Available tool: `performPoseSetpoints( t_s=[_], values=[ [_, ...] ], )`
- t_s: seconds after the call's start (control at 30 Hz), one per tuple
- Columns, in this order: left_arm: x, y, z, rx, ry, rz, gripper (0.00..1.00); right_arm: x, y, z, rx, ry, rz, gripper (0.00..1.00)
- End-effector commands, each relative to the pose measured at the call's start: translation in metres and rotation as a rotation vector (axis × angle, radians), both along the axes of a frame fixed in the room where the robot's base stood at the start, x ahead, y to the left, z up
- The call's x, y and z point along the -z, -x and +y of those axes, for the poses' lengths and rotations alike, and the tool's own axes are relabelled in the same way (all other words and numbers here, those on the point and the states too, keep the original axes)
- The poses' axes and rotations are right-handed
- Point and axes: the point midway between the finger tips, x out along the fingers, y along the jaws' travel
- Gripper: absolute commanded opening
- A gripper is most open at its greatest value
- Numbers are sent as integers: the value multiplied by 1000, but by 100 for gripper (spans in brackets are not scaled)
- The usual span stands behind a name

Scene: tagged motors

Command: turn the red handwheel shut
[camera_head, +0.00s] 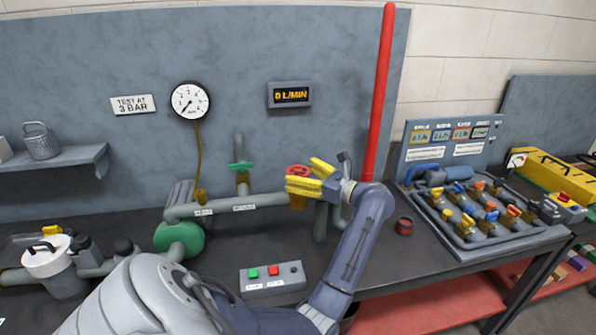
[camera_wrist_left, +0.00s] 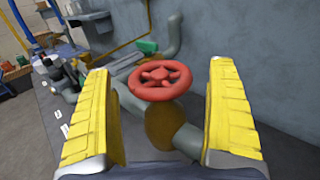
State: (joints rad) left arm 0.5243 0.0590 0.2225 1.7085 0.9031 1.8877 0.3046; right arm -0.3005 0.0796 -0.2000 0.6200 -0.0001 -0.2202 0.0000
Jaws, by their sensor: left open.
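The red handwheel (camera_head: 297,170) sits on top of a brass valve on the grey pipe line. In the left wrist view the handwheel (camera_wrist_left: 160,75) shows whole, with its spokes, midway between my two yellow fingers and ahead of them. The brass valve body (camera_wrist_left: 163,122) is below it. My left gripper (camera_head: 301,174) is open, with one finger on each side of the wheel in the picture. Clear gaps show between the fingers and the rim in the wrist view, and I see no contact. My right gripper is not in view.
A green handle (camera_head: 241,166) stands on the pipe to the left. A button box (camera_head: 272,277) lies in front. A red upright pole (camera_head: 379,90) stands behind my arm. A flow display (camera_head: 289,94) reads 0 L/MIN. A valve tray (camera_head: 480,245) is at right.

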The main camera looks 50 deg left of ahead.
Motion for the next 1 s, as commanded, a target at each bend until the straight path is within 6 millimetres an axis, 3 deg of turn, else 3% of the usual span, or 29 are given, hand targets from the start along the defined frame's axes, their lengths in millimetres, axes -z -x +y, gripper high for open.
performPoseSetpoints(
  t_s=[0.2, 0.57, 1.0],
  values=[
    [0, 3, 12, 0, -1, -1, 91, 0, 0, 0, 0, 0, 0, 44],
    [0, 4, 14, 0, 0, -1, 91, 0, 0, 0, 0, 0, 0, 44],
    [-1, 4, 14, 0, -1, -1, 41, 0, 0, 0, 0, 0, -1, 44]
  ],
)
